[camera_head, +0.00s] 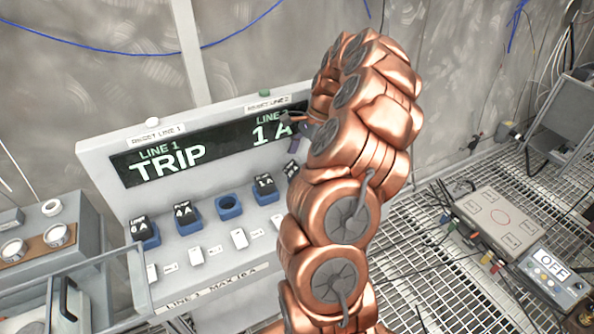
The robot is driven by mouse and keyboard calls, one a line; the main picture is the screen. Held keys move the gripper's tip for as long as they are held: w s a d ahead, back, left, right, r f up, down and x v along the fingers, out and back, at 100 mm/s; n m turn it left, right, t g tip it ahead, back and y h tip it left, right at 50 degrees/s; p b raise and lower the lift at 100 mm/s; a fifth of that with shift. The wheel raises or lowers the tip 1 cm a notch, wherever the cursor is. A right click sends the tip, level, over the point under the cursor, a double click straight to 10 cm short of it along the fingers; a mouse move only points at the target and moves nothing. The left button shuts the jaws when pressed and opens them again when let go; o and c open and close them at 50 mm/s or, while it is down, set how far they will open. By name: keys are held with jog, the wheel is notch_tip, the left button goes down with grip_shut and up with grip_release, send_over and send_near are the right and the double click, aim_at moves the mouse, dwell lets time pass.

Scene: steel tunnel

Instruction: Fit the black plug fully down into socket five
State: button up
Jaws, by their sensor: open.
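A sloped grey panel (195,278) carries a row of blue sockets. Black labelled plugs sit in the first socket, marked 6 A (139,228), the second, marked 4 A (183,212), and the fourth, marked 1 A (264,184). The third blue socket (229,207) is empty. Another black labelled plug (291,170) shows at the row's right end, beside my arm. My arm hides the fifth socket's place, so I cannot tell how deep this plug sits. My gripper (299,137) is open, above this plug and mostly hidden behind my arm.
The display (200,150) reads LINE 1 TRIP, with 1 A at right. A white button (152,122) and a green button (265,93) top the panel. White tabs (239,239) line the front. A box reading OFF (553,272) stands on the grating at right.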

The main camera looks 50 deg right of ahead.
aim_at(297, 163)
jog(key=shift+w+a, duration=0.1)
jog(key=shift+a, duration=0.15)
jog(key=shift+p+x, duration=0.85)
jog(key=shift+x, duration=1)
jog(key=shift+w+a+f, duration=0.1)
jog(key=shift+a+f, duration=0.1)
jog(key=shift+f, duration=0.4)
jog(key=c, duration=1.4)
jog(key=shift+c, duration=0.2)
jog(key=shift+r, duration=0.1)
